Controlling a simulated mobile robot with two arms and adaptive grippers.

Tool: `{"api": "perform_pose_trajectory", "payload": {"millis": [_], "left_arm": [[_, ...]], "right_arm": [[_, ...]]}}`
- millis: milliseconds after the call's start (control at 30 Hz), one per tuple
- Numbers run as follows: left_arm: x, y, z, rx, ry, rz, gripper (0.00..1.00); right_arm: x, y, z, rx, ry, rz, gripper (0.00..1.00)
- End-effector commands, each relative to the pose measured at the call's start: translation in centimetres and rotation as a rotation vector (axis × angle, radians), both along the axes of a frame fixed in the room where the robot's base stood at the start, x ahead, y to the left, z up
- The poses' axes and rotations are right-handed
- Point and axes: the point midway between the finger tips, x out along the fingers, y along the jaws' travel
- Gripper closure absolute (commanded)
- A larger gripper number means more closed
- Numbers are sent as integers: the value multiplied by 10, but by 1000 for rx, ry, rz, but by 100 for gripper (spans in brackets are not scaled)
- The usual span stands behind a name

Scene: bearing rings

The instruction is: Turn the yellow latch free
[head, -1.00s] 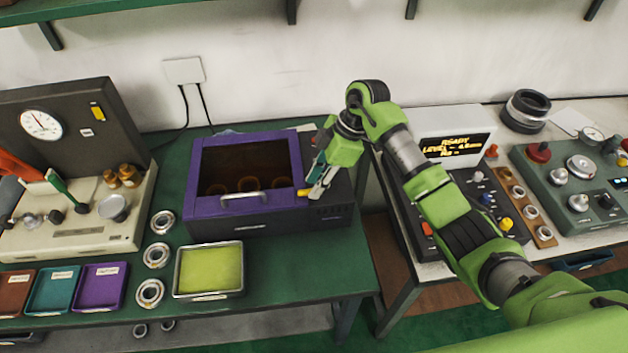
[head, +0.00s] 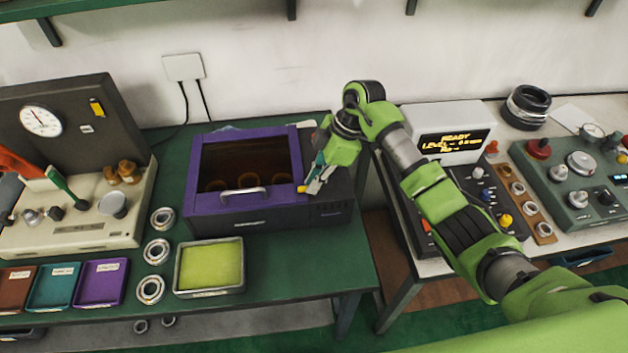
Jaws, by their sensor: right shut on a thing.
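The yellow latch (head: 301,189) is a small piece at the front right corner of the purple-framed lid of a dark box (head: 270,216). The lid is down, with a dark see-through window and a metal handle (head: 244,195). My right gripper (head: 308,188) reaches down to that corner and is shut on the latch, hiding part of it. My left gripper is not in view.
Three bearing rings (head: 156,251) lie left of the box. A tray with a yellow-green pad (head: 210,265) stands in front of it. A tester with a dial (head: 70,213) stands at the left. A panel with a lit display (head: 447,142) is at the right.

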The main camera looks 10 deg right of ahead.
Motion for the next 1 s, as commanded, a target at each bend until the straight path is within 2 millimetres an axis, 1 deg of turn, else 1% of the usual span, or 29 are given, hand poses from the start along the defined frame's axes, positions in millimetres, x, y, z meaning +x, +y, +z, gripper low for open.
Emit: {"api": "perform_pose_trajectory", "payload": {"millis": [167,367,667,1000], "left_arm": [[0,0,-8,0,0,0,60],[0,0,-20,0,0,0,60],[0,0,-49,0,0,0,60],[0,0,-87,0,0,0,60]], "right_arm": [[2,-1,-1,-2,-1,92,100],[2,-1,-2,-1,-3,258,100],[3,0,-3,-2,-3,543,100],[3,1,-3,-1,-3,866,100]]}}
